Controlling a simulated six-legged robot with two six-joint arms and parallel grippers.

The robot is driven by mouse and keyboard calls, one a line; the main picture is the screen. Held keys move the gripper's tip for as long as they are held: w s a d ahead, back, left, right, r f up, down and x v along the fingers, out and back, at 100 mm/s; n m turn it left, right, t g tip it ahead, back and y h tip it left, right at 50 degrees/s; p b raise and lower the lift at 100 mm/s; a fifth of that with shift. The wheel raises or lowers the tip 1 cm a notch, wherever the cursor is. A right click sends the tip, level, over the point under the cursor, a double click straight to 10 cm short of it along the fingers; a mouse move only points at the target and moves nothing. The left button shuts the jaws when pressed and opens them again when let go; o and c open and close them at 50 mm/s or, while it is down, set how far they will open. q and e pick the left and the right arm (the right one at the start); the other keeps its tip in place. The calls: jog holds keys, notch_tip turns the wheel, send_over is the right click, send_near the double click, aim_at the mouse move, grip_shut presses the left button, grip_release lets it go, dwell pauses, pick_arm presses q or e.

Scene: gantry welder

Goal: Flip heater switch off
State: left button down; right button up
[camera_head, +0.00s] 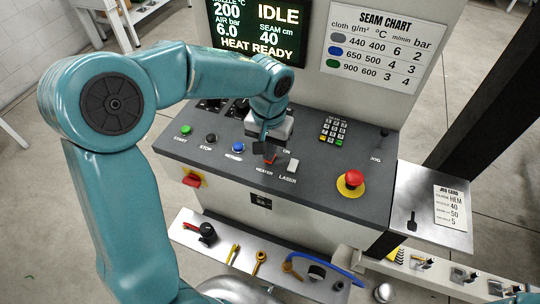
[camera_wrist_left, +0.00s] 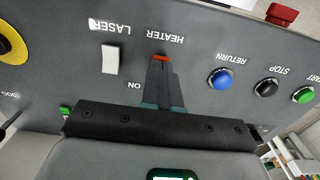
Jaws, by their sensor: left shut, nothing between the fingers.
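The heater switch (camera_head: 270,158) is a small red rocker on the grey console, above the HEATER label, mostly hidden by my left gripper. My left gripper (camera_head: 262,146) is over it, fingers shut with nothing between them. In the left wrist view, which shows the panel upside down, the shut fingertips (camera_wrist_left: 160,68) are at the red edge of the switch (camera_wrist_left: 160,57). I cannot tell whether they touch it or which way the rocker is tilted. The display reads IDLE and HEAT READY. My right gripper is not in view.
The white LASER switch (camera_head: 293,166) is close on the right. A blue RETURN button (camera_head: 238,146) is on the left, with STOP (camera_head: 211,138) and green START (camera_head: 186,130) beyond. A red emergency button (camera_head: 354,178) and a keypad (camera_head: 332,130) are further right. A tool shelf (camera_head: 222,250) is below.

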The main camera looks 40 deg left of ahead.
pick_arm(q)
jog(key=shift+f+b, duration=0.35)
jog(key=shift+f, duration=0.15)
jog(key=shift+r, duration=0.15)
jog(key=shift+r+p, duration=0.6)
jog(key=shift+p, duration=0.1)
notch_tip(320, 180, up, 2)
jog(key=shift+r+p, duration=0.2)
jog(key=shift+p, duration=0.7)
notch_tip(320, 180, up, 2)
jog(key=shift+r+p, duration=0.1)
jog(key=shift+p, duration=0.75)
jog(key=shift+r+p, duration=0.45)
jog(key=shift+r, duration=0.15)
jog(key=shift+f, duration=0.1)
jog(key=shift+s, duration=0.1)
